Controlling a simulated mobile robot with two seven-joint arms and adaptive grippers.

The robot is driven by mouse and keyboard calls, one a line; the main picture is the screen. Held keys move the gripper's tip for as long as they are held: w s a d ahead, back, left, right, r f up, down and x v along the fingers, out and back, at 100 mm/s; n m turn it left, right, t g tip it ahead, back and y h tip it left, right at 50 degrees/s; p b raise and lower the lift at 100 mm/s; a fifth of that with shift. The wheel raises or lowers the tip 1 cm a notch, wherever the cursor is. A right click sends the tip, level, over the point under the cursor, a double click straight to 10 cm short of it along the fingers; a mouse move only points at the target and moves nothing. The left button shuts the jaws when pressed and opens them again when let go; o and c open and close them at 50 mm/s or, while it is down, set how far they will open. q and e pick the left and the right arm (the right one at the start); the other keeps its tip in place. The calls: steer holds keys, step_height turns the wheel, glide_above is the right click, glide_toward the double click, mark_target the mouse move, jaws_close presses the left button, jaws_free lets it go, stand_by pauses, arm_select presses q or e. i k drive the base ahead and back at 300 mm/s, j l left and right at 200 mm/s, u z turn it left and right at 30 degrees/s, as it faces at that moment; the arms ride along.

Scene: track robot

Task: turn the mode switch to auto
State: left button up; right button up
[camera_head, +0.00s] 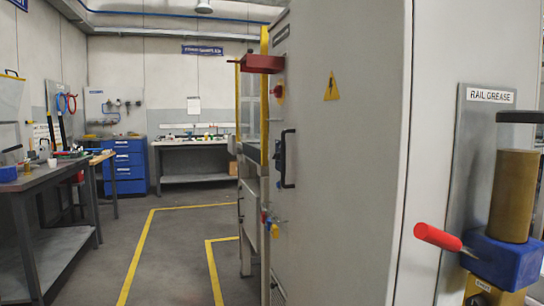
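No mode switch with a readable label shows in the head view. A tall grey cabinet (350,170) fills the middle right. A small red knob-like part (279,91) sits on its narrow left face, seen at a steep angle. I cannot tell whether it is the mode switch or how it is set. A black handle (288,158) sticks out below it, and small red, blue and yellow parts (271,226) hang lower down. Neither of my grippers is in view.
A rail grease unit with a red-handled lever (437,237) and blue block (505,258) stands close at right. A red bracket (262,64) juts from the cabinet. Workbenches (50,174) and a blue drawer unit (125,165) stand left and back. Floor with yellow lines (140,255) is clear.

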mark_target(277, 156)
steer(key=i+j+z, duration=0.15)
steer(key=i+j, duration=0.25)
steer(key=i+j+z, duration=0.15)
steer(key=i+j, duration=0.25)
steer(key=j, duration=0.2)
